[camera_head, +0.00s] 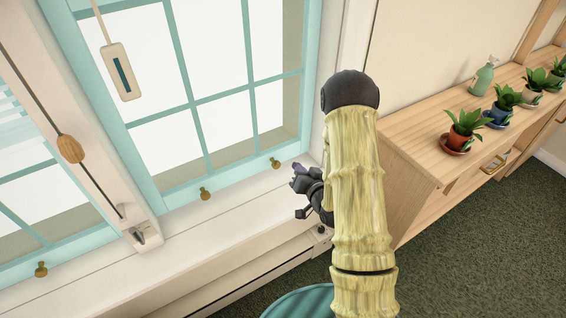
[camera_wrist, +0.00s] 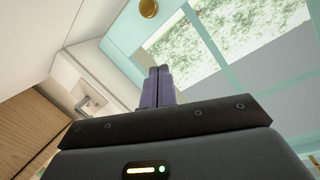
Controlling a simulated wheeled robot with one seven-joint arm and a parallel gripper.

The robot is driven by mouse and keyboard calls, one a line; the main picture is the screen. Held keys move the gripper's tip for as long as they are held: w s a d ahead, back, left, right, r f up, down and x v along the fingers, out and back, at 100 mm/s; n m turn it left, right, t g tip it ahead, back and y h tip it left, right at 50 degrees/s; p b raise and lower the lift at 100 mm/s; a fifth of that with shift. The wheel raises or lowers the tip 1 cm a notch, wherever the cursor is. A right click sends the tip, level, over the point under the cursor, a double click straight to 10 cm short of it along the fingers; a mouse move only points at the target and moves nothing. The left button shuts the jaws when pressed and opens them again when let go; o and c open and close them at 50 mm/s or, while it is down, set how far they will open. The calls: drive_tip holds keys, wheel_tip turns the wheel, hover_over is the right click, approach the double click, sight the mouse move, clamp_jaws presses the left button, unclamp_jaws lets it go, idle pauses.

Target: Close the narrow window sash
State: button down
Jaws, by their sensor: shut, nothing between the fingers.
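A teal-framed sash (camera_head: 185,190) with several panes fills the middle of the head view, with two brass knobs, one at left (camera_head: 205,193) and one at right (camera_head: 275,162), along its bottom. Part of another teal sash (camera_head: 75,250) shows at the left, with a brass knob (camera_head: 41,268). I cannot tell which is the narrow one, or how far either stands open. My gripper (camera_head: 299,170) is by the lower right corner of the middle sash, above the sill. In the wrist view, its purple fingers (camera_wrist: 160,72) are together and empty, pointing toward a teal rail (camera_wrist: 125,40) with a brass knob (camera_wrist: 148,8).
The white sill (camera_head: 215,225) is clear. A cord with a wooden toggle (camera_head: 70,148) runs down the post to a metal fitting (camera_head: 140,236). A white tag (camera_head: 122,72) hangs before the glass. At right, a wooden shelf (camera_head: 415,150) holds potted plants (camera_head: 467,128) and a green bottle (camera_head: 483,76).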

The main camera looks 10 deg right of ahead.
drive_tip(key=w+a+f, duration=0.3)
drive_tip(key=w+f, duration=0.2)
drive_tip(key=w, duration=0.3)
drive_tip(key=shift+w+f+p, duration=0.2)
drive_tip(key=shift+w+p, duration=0.15)
drive_tip(key=shift+p, duration=0.05)
drive_tip(key=shift+a, duration=0.1)
wheel_tip(320, 180, down, 3)
drive_tip(key=b, duration=0.2)
drive_tip(key=shift+f+b, duration=0.1)
drive_tip(key=shift+b, duration=0.25)
drive_tip(key=shift+s, duration=0.1)
drive_tip(key=s+d+r, duration=0.1)
drive_tip(key=s+r, duration=0.2)
drive_tip(key=s, duration=0.1)
drive_tip(key=s+d+r+p, duration=0.1)
drive_tip(key=s+d+r, duration=0.1)
drive_tip(key=s, duration=0.3)
drive_tip(key=shift+s+d+r+p, duration=0.2)
drive_tip(key=shift+d+r+p, duration=0.1)
drive_tip(key=shift+r, duration=0.3)
